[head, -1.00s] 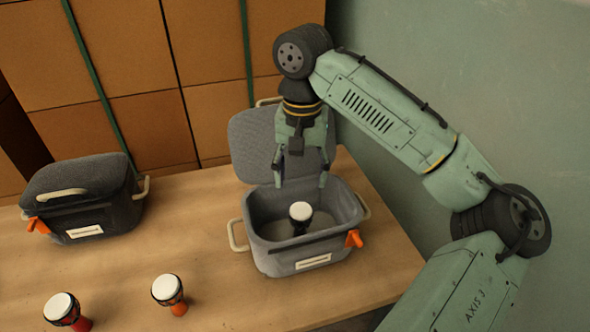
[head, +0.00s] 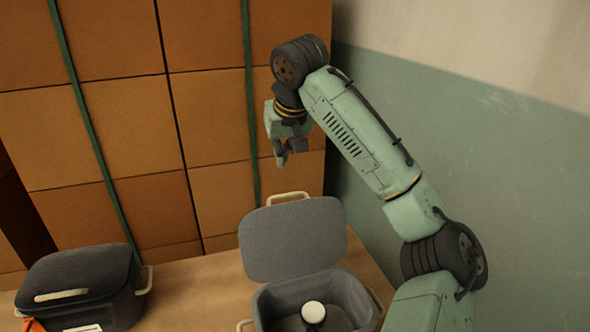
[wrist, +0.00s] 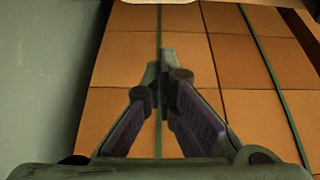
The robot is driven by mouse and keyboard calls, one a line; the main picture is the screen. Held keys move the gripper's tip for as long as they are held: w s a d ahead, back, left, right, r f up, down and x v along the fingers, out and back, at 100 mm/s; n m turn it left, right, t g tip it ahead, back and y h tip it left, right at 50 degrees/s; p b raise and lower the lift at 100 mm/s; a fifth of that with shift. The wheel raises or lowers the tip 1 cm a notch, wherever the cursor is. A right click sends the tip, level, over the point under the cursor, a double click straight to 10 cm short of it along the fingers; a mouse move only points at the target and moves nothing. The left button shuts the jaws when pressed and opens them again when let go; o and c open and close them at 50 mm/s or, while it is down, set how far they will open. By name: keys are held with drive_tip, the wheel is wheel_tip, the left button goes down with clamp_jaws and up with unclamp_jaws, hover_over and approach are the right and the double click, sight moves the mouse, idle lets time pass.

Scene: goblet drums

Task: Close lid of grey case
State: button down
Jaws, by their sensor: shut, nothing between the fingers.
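The open grey case (head: 362,307) stands on the table at the lower right of the head view, its front cut off by the frame. Its grey lid (head: 293,238) stands up at the back, with a pale handle (head: 288,198) at its top edge. A goblet drum (head: 313,313) with a white head is inside the case. My gripper (head: 281,160) is above and behind the raised lid, apart from it. In the wrist view my gripper (wrist: 167,55) has its fingertips together with nothing between them.
A second, dark grey case (head: 85,283) with its lid shut stands at the left of the table (head: 200,290). Stacked brown boxes (head: 130,130) with green straps rise behind the table. A green and cream wall (head: 480,130) is on the right.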

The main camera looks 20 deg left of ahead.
wheel_tip(320, 180, down, 8)
drive_tip(key=p, duration=0.3)
drive_tip(key=shift+w+a, duration=0.15)
drive_tip(key=shift+w, duration=0.05)
idle(0.6)
